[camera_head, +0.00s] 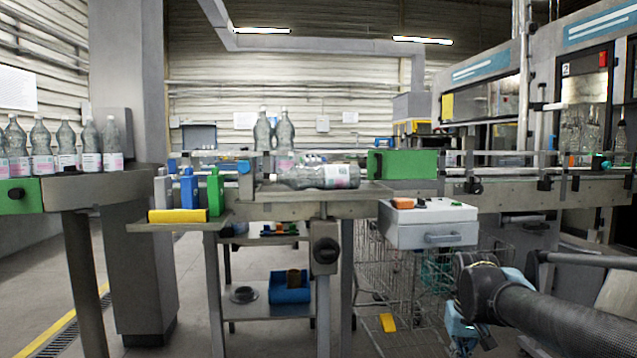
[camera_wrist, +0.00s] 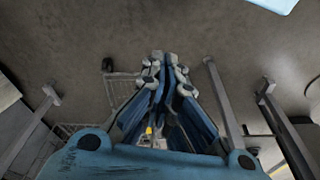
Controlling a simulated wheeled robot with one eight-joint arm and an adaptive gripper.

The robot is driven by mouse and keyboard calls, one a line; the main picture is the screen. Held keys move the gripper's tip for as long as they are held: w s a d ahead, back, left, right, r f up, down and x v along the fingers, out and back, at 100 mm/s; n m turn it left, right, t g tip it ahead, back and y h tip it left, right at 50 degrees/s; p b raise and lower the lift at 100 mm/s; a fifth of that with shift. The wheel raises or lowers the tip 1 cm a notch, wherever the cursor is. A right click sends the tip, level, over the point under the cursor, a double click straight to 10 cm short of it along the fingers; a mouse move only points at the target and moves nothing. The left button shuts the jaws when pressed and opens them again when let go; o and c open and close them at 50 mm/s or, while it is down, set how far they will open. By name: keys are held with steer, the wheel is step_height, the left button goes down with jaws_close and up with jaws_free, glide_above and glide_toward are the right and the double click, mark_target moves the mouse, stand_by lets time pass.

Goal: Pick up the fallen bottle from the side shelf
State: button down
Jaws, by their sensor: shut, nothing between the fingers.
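The fallen bottle (camera_head: 318,177) lies on its side on the grey side shelf (camera_head: 345,201) in the head view. It is clear plastic with a pink and white label, its neck toward the left. My gripper (camera_wrist: 166,58) is shut and empty in the wrist view, pointing toward the floor. In the head view my arm is at the lower right, with the gripper (camera_head: 462,343) low, below and well to the right of the bottle, apart from it. The gripper's tip is cut off by the bottom edge there. The bottle does not show in the wrist view.
Upright bottles (camera_head: 273,130) stand behind the fallen one. A control box (camera_head: 428,223) and a wire cart (camera_head: 400,275) lie between my arm and the shelf.

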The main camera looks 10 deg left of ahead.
mark_target(324, 169)
steer(key=c, duration=2.3)
jaws_free()
